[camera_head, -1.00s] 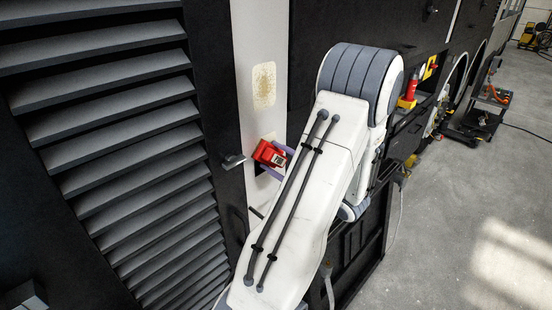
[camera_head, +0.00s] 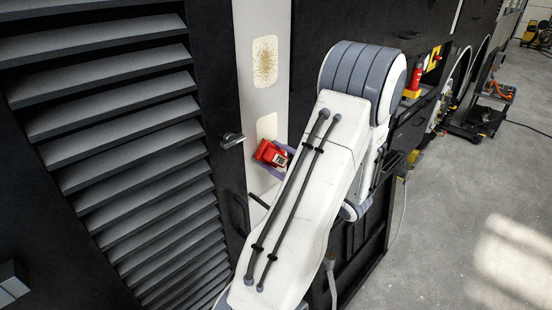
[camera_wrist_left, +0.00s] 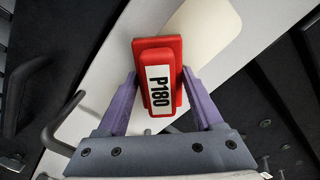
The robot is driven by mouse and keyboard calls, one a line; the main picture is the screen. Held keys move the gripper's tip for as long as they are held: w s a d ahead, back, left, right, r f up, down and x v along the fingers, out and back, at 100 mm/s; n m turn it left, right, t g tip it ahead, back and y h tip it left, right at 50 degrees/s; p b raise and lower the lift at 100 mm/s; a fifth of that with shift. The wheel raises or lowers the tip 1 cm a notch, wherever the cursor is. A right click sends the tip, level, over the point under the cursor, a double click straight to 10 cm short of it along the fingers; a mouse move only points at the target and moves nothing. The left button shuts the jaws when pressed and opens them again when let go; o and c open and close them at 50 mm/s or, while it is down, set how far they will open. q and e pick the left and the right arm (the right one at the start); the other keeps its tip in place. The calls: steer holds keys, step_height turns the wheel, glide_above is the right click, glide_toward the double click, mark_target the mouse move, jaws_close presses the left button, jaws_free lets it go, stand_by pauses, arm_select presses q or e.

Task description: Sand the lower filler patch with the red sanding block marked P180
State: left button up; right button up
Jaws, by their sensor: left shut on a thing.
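My left gripper (camera_wrist_left: 162,88) is shut on the red sanding block (camera_wrist_left: 158,72), one purple finger on each side. Its white label reads P180 in the left wrist view. In the head view the block (camera_head: 270,153) is in front of the pale panel strip, just below the visible part of the lower filler patch (camera_head: 267,126). The patch, plain cream, also shows behind the block in the left wrist view (camera_wrist_left: 212,28); its lower part is hidden. I cannot tell whether the block touches the panel. My right gripper is out of view.
A speckled upper patch (camera_head: 265,61) is on the same pale strip (camera_head: 246,28). A door handle (camera_head: 232,140) sticks out left of the block, beside a black louvred panel (camera_head: 110,95). The floor at right is mostly open.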

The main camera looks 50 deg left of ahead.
arm_select(q)
steer(key=shift+w+d, duration=0.2)
steer(key=shift+d, duration=1.35)
steer(key=shift+w+d, duration=0.2)
steer(key=shift+d, duration=1.3)
steer(key=shift+d, duration=0.1)
steer(key=shift+w+d+b, duration=0.15)
steer(key=shift+d+b, duration=0.2)
steer(key=shift+d, duration=1.05)
